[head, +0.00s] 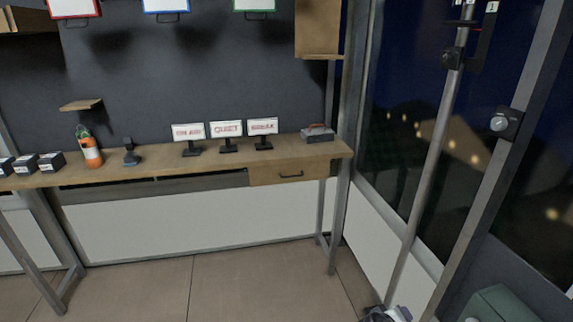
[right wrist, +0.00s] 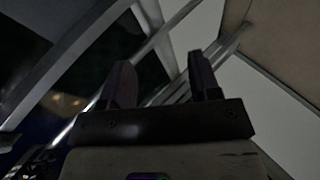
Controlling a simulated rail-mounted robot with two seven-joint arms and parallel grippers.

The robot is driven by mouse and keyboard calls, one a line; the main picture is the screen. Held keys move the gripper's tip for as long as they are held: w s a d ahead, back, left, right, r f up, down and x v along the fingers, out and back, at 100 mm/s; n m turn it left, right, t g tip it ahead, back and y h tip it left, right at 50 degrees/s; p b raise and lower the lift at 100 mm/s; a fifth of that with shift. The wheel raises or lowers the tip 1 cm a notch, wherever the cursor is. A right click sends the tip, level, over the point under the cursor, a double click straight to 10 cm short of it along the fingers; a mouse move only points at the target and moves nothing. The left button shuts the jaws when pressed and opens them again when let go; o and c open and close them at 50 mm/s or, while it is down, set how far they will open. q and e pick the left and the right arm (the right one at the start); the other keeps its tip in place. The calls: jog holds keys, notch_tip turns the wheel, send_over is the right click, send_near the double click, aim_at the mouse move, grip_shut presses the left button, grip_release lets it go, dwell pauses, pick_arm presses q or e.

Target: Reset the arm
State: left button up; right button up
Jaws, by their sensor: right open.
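My right gripper (right wrist: 161,80) shows in the right wrist view with its two dark fingers apart and nothing between them. Behind the fingers are a pale wall panel and slanted grey metal posts. In the head view a small white and dark part at the bottom edge may be my right arm, but too little shows to be sure. My left gripper is in neither view.
A wooden workbench (head: 222,168) along the dark wall bears three small signs (head: 227,129), an orange bottle (head: 90,150), black boxes (head: 50,162) and a grey-red case (head: 317,133). Metal posts (head: 432,150) and a window stand at right. The middle floor (head: 230,285) is clear.

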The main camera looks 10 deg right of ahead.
jog(key=s+a+r+n+t+y+p, duration=0.25)
jog(key=s+a+r+y, duration=0.35)
jog(key=s+a+y, duration=0.6)
jog(key=s+a+f+m+g+h+p, duration=0.1)
jog(key=s+a+f+g+p, duration=0.15)
jog(key=s, duration=0.85)
jog(key=s+a+f+m+g+h+p, duration=0.1)
jog(key=s+f+g, duration=0.15)
jog(key=s, duration=0.85)
notch_tip(320, 180, up, 36)
jog(key=t+p, duration=0.1)
jog(key=p, duration=3.6)
